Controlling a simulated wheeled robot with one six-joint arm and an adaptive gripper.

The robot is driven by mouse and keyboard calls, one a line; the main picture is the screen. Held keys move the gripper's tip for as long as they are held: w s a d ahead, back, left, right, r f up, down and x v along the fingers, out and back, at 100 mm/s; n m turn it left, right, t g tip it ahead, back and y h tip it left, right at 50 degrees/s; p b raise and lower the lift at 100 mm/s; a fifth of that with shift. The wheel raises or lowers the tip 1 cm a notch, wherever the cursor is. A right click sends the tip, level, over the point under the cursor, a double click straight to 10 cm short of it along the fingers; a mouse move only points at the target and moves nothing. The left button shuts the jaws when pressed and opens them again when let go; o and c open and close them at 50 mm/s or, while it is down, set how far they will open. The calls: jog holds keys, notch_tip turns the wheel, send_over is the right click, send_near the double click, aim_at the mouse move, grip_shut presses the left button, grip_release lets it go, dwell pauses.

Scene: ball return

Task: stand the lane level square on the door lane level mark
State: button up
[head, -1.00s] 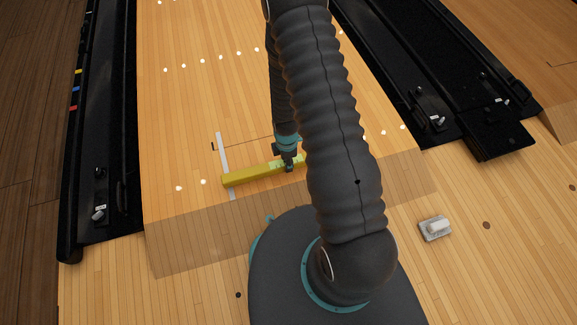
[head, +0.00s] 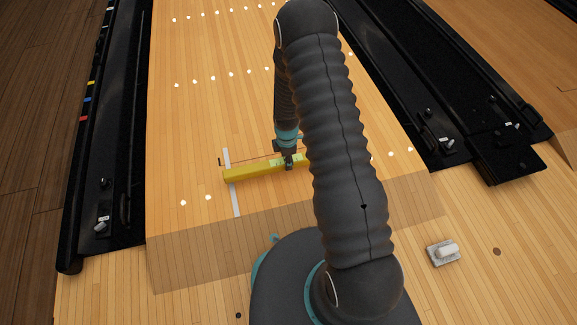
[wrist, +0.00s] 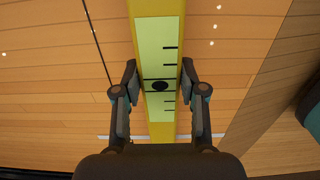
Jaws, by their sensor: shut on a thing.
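The lane level (head: 250,172) is a long yellow bar with a pale green scale panel on top. It lies crosswise over the lane in the head view. My gripper (head: 288,164) is shut on it; in the wrist view my gripper (wrist: 160,74) has one finger on each side of the level (wrist: 160,45). The bar's right part is hidden behind my arm in the head view. A white strip (head: 236,201) and a thin dark line (head: 250,157) mark the lane. The bar crosses the strip and runs just nearer than the dark line, roughly parallel. I cannot tell whether it touches the lane.
Black gutters flank the lane, one left (head: 111,170) and one right (head: 427,120). Rows of white dots (head: 231,74) cross the lane. A small white-and-grey item (head: 443,253) lies on the floor at the right. The lane beyond the bar is clear.

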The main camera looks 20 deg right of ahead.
jog(key=shift+w+f+b, duration=0.15)
jog(key=shift+w+b, duration=0.75)
jog(key=shift+w, duration=4)
jog(key=shift+f, duration=0.75)
jog(key=o, duration=1.1)
jog(key=shift+o, duration=0.2)
notch_tip(320, 180, up, 12)
